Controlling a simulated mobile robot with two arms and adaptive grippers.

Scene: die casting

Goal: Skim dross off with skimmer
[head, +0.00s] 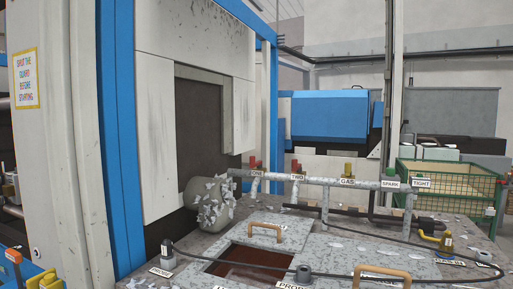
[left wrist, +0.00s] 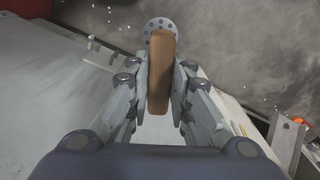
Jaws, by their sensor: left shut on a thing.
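In the left wrist view my left gripper (left wrist: 161,82) is shut on the wooden handle of the skimmer (left wrist: 162,60). The skimmer's round grey head with small holes (left wrist: 159,24) shows beyond the handle; the shaft between is hidden. In the head view the furnace top (head: 330,262) has a rectangular opening with dark reddish content (head: 246,262). I cannot make out dross on it. A grey rounded vessel (head: 208,203) crusted with pale flakes sits behind the opening, to its left. Neither gripper shows in the head view.
Lid handles (head: 268,228) rise from the furnace top. A gas pipe with coloured valves (head: 325,181) runs along its back, and a dark cable (head: 400,245) crosses it. A white and blue machine (head: 120,120) stands at left, a green mesh crate (head: 450,180) at right.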

